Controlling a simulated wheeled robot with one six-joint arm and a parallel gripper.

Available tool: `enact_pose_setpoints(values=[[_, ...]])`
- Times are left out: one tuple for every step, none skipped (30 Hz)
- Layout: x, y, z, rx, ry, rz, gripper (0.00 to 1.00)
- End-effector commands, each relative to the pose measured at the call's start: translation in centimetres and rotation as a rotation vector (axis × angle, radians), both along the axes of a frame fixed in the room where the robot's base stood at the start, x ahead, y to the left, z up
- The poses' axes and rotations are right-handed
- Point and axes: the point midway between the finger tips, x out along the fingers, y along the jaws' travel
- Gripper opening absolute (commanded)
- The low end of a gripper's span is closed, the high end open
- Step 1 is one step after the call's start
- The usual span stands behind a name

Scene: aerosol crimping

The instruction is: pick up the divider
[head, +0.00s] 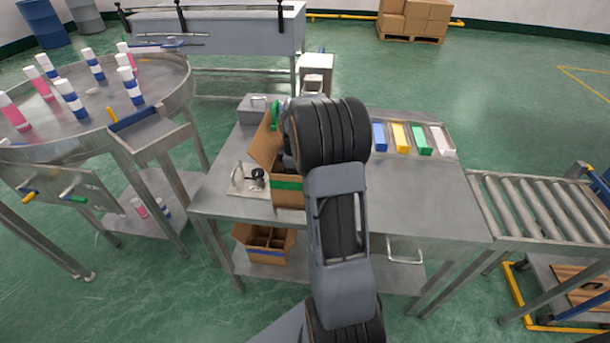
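A cardboard insert that looks like the divider (267,237) shows as crossed brown walls inside an open cardboard box (262,256) on the lower shelf of the steel table. Another open cardboard box (287,190) with a green band stands on the table top, its flaps up. My arm covers its right side and part of its inside. My gripper's fingers are hidden behind my arm, so I cannot see whether they hold anything. A small dark grey part of my arm shows at this box's opening.
The steel table (430,205) has clear room at its right front. Coloured blocks (400,137) lie in a tray at its back right. A metal fixture (247,180) sits at left. A round table (95,120) with several cans and a roller conveyor (540,208) flank it.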

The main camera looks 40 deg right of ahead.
Motion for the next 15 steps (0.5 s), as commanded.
enact_pose_setpoints(values=[[0.00, 0.00, 0.01, 0.000, 0.000, 0.000, 0.34], [-0.01, 0.01, 0.01, 0.000, 0.000, 0.000, 0.34], [-0.01, 0.01, 0.02, 0.000, 0.000, 0.000, 0.33], [-0.01, 0.01, 0.02, 0.000, 0.000, 0.000, 0.30], [-0.01, 0.01, 0.03, 0.000, 0.000, 0.000, 0.27], [-0.01, 0.01, 0.03, 0.000, 0.000, 0.000, 0.23], [-0.01, 0.01, 0.03, 0.000, 0.000, 0.000, 0.21], [-0.01, 0.01, 0.04, 0.000, 0.000, 0.000, 0.18], [-0.01, 0.01, 0.04, 0.000, 0.000, 0.000, 0.14], [-0.01, 0.01, 0.04, 0.000, 0.000, 0.000, 0.11], [-0.01, 0.01, 0.04, 0.000, 0.000, 0.000, 0.08], [-0.01, 0.01, 0.05, 0.000, 0.000, 0.000, 0.04], [-0.01, 0.01, 0.05, 0.000, 0.000, 0.000, 0.01], [-0.01, 0.01, 0.05, 0.000, 0.000, 0.000, 0.00], [-0.01, 0.01, 0.05, 0.000, 0.000, 0.000, 0.00]])
